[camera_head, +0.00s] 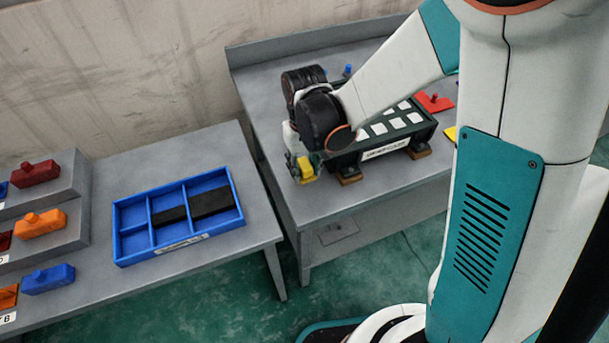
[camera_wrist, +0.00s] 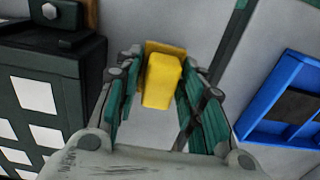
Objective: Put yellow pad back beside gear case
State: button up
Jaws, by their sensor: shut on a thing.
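The yellow pad (camera_wrist: 162,82) is a block with a flat yellow plate at its far end, between my gripper's fingers in the wrist view. It also shows small in the head view (camera_head: 306,166), at the left front corner of the grey bench. My gripper (camera_head: 302,174) is shut on it, just left of the gear case. The gear case (camera_head: 426,131) is a long dark green box with white squares on top and a label on its front. In the wrist view the case (camera_wrist: 68,96) is left of the pad. My arm hides part of the case.
A blue divided tray (camera_head: 131,216) with black inserts lies on the left table (camera_head: 110,175). Stepped grey racks there hold red, orange and blue pieces. A gap separates the tables.

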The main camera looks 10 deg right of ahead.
aim_at(304, 173)
jog(key=shift+f+b, duration=0.7)
jog(key=shift+f, duration=0.75)
jog(key=shift+f, duration=0.2)
jog(key=o, duration=1.1)
jog(key=shift+r, duration=0.2)
notch_tip(304, 173, up, 12)
jog(key=p, duration=0.4)
jog(key=shift+p, duration=0.3)
